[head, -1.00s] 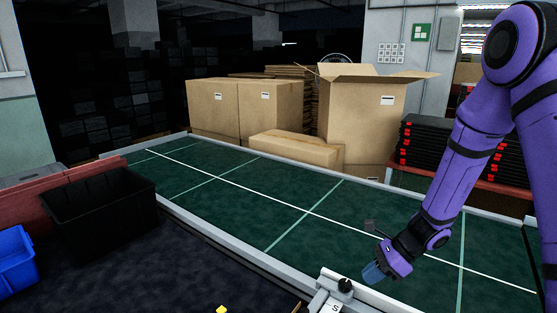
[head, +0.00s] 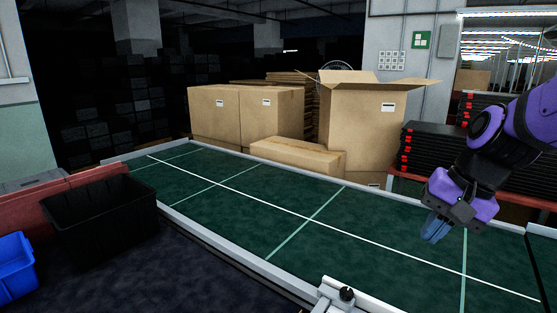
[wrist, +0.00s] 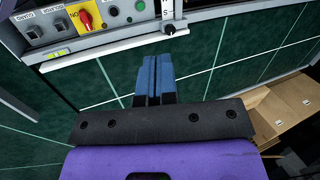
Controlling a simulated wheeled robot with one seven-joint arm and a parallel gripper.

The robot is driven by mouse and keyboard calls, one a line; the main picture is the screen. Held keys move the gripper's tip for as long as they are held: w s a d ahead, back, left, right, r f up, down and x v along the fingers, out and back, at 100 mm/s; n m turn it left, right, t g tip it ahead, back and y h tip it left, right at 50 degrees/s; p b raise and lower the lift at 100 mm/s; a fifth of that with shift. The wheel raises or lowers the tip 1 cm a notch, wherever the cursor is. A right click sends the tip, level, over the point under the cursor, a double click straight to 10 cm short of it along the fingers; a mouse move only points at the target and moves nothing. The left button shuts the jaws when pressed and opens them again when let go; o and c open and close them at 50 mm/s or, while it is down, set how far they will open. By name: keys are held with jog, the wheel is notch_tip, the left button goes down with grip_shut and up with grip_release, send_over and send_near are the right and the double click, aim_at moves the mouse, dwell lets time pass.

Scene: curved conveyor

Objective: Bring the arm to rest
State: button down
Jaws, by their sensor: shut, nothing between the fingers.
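My gripper (head: 433,228) is at the right of the head view, at the end of my purple arm, above the green conveyor belt (head: 330,230). Its blue fingers point down and are together, with nothing between them. In the wrist view the closed fingers (wrist: 155,78) show against the green belt and its pale lines. Nothing touches the gripper.
A black bin (head: 100,218) and a blue bin (head: 14,265) stand at the left. Cardboard boxes (head: 272,112) line the belt's far side. Stacked black trays (head: 435,150) stand behind my arm. A control panel (wrist: 85,22) shows in the wrist view. The visible belt is clear.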

jog(key=s+d+r+n+t+h, duration=0.3)
jog(key=s+r, duration=0.4)
jog(key=s, duration=0.3)
jog(key=d+n, duration=0.1)
jog(key=n, duration=0.1)
jog(key=shift+s+d+r+n+t+h, duration=0.2)
jog(key=shift+r+n+t+h, duration=0.1)
jog(key=shift+n, duration=0.1)
jog(key=shift+s, duration=0.1)
